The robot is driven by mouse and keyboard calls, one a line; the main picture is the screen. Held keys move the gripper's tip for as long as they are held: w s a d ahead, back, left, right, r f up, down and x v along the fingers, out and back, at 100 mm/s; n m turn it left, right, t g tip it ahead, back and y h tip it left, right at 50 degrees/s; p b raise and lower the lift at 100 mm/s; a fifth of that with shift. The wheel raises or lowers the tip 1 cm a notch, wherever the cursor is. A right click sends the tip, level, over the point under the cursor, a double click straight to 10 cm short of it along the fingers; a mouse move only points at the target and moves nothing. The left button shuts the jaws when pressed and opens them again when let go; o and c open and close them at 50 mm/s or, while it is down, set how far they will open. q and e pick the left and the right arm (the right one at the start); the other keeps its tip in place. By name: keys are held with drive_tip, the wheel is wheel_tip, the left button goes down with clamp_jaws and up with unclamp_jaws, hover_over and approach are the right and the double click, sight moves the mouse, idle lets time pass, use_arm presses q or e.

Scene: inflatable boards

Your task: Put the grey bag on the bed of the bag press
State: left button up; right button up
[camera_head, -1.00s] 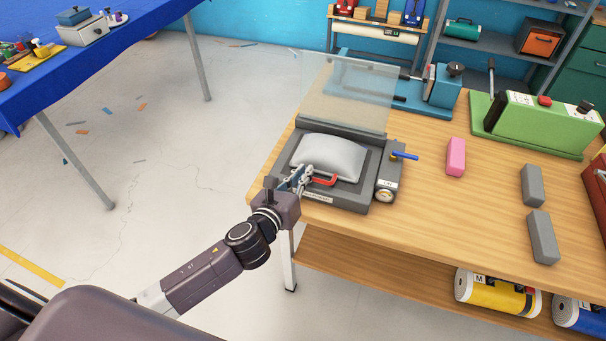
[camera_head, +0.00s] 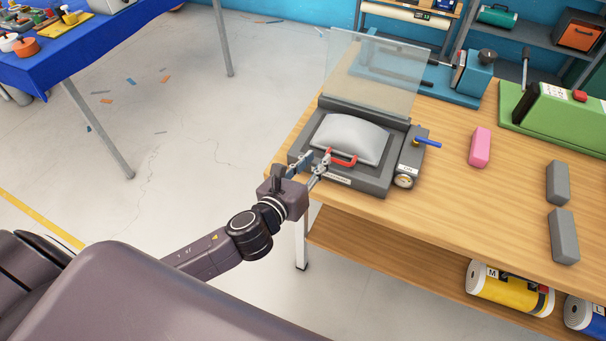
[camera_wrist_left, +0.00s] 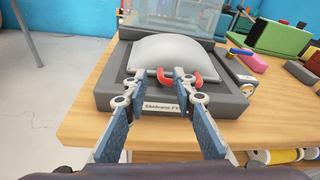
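The grey bag (camera_head: 350,138), a pale puffed cushion shape, lies on the dark bed of the bag press (camera_head: 350,182). The press's clear lid (camera_head: 378,75) stands raised behind it. A red handle (camera_head: 344,158) is at the bag's front edge. My left gripper (camera_head: 315,166) is at the front left of the press, just in front of the handle. In the left wrist view its two fingers (camera_wrist_left: 157,88) are apart, with the bag (camera_wrist_left: 180,58) beyond them and the red handle beside the right fingertip. Whether a fingertip touches the bag or handle is unclear. My right gripper is not in view.
The press stands near the left end of a wooden table, with a blue lever (camera_head: 428,142) and gauge on its right. A pink block (camera_head: 480,147), grey blocks (camera_head: 558,182) and a green machine (camera_head: 560,120) are farther right. A blue machine (camera_head: 465,78) stands behind.

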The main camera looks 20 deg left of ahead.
use_arm(q)
drive_tip(key=d+v, duration=0.1)
drive_tip(key=v, duration=0.6)
drive_tip(key=shift+s+a+b, duration=0.25)
drive_tip(key=shift+a+b, duration=0.15)
drive_tip(key=shift+a, duration=0.15)
drive_tip(key=a+f+n+g+y, duration=0.1)
drive_tip(key=a+f+n+g, duration=0.2)
drive_tip(key=f, duration=0.7)
drive_tip(key=a+f+n+g+y, duration=0.1)
drive_tip(key=a+f+n, duration=0.3)
drive_tip(key=f, duration=0.5)
drive_tip(key=s+a+f+n+g, duration=0.1)
drive_tip(key=s+f+n+g, duration=0.1)
drive_tip(key=s+f+n, duration=0.5)
drive_tip(key=s+a+f+n+g, duration=0.1)
drive_tip(key=s+f+n, duration=0.1)
drive_tip(key=f, duration=0.9)
drive_tip(key=s+d+f+n+g, duration=0.1)
drive_tip(key=s+f+n, duration=0.4)
drive_tip(key=s, duration=0.5)
drive_tip(key=s+d+f+n+g, duration=0.1)
drive_tip(key=s+f+n+g, duration=0.2)
drive_tip(key=s+f+n, duration=0.3)
drive_tip(key=s+d+f+n+g, duration=0.2)
drive_tip(key=s+f+n, duration=0.3)
drive_tip(key=s, duration=0.9)
wheel_tip(320, 180, down, 3)
drive_tip(key=shift+r+g, duration=0.15)
drive_tip(key=shift+g, duration=0.45)
